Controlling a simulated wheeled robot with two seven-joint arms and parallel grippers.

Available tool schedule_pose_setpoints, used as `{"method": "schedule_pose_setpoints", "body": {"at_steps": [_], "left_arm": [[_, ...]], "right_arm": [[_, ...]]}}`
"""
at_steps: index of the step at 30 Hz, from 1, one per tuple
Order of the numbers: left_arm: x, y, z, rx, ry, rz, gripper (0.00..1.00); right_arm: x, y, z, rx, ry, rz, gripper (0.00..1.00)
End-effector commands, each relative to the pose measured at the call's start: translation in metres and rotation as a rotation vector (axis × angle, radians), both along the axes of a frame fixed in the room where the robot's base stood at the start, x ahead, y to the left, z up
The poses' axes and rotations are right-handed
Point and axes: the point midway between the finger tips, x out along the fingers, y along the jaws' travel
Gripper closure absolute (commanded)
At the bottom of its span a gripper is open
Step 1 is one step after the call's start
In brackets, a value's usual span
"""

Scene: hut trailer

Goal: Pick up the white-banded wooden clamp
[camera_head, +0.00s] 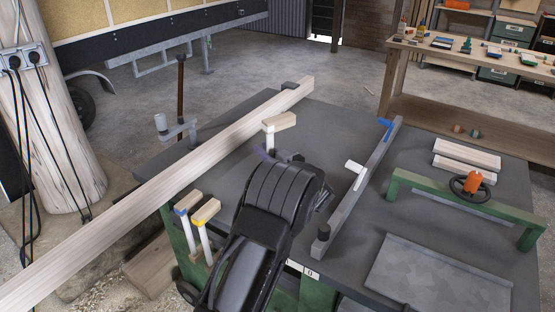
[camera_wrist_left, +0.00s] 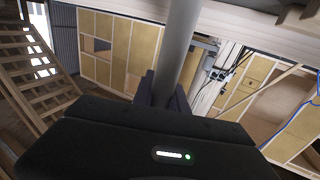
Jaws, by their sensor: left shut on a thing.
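The white-banded wooden clamp (camera_head: 282,121) has a pale wooden head with a white band at its end and a light shaft below. It is upright beside the long wooden beam. My left gripper (camera_head: 268,154) is just below the head, its arm hiding the clamp's lower part. In the left wrist view the fingers of my left gripper (camera_wrist_left: 165,90) are shut around a round grey shaft (camera_wrist_left: 181,42), which I take to be the clamp's. Whether its lower end touches anything is hidden. My right gripper is not in view.
The long beam (camera_head: 150,188) crosses the dark worktable (camera_head: 340,235). Blue-banded (camera_head: 188,202) and yellow-banded (camera_head: 206,212) clamps stand in a rack left of my arm. A grey bar clamp (camera_head: 361,187) and a green frame (camera_head: 428,187) lie to the right.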

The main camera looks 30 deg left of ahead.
Motion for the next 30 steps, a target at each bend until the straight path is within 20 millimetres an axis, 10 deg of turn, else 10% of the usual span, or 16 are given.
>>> {"method": "schedule_pose_setpoints", "body": {"at_steps": [30], "left_arm": [[0.0004,0.0001,0.0076,0.001,-0.004,0.0,1.0]], "right_arm": [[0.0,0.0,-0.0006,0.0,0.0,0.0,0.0]]}}
